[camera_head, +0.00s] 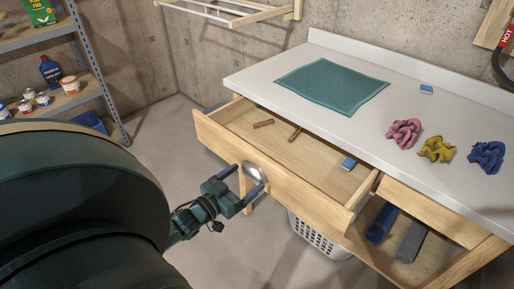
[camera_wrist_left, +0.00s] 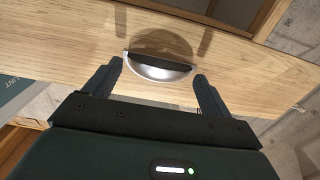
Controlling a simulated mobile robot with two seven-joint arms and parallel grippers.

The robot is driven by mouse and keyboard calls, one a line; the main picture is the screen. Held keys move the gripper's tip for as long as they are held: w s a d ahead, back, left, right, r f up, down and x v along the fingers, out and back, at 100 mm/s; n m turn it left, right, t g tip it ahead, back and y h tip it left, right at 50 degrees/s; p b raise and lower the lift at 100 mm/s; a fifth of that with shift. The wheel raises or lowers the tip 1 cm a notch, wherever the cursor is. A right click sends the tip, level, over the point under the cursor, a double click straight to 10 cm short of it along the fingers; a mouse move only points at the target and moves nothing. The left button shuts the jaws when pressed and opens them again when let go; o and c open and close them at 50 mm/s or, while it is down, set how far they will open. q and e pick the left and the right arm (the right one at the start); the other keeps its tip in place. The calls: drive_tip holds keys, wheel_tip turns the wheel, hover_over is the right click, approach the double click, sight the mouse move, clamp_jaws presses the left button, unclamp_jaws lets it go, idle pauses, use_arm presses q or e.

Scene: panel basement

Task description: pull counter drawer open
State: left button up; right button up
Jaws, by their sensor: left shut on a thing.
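The wooden counter drawer (camera_head: 310,195) under the white worktop stands pulled out, with its inside showing. Two small brown pieces (camera_head: 264,123) and a blue-and-white block (camera_head: 348,164) lie in it. A silver cup-shaped handle (camera_head: 254,171) sits on the drawer front; it also shows in the left wrist view (camera_wrist_left: 160,70). My left gripper (camera_head: 250,179) is at the drawer front, its fingers on either side of the handle, shut on it. My right gripper is not in view.
The white worktop (camera_head: 300,68) holds a teal mat (camera_head: 333,88) and pink, yellow and blue crumpled cloths (camera_head: 437,149). A white basket (camera_head: 318,238) stands beneath. Metal shelving (camera_head: 50,105) is at left; the floor between is clear.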

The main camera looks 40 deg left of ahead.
use_arm(q)
drive_tip(key=shift+s+a+p, duration=0.2)
drive_tip(key=shift+s+p, duration=0.6)
drive_tip(key=shift+s, duration=2.05)
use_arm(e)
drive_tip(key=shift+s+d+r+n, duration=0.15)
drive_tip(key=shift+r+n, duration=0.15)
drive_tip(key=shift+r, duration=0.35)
use_arm(q)
drive_tip(key=o, duration=1.1)
drive_tip(key=shift+o, duration=0.2)
drive_tip(key=s+a, duration=0.1)
drive_tip(key=s, duration=1.2)
drive_tip(key=shift+b, duration=0.3)
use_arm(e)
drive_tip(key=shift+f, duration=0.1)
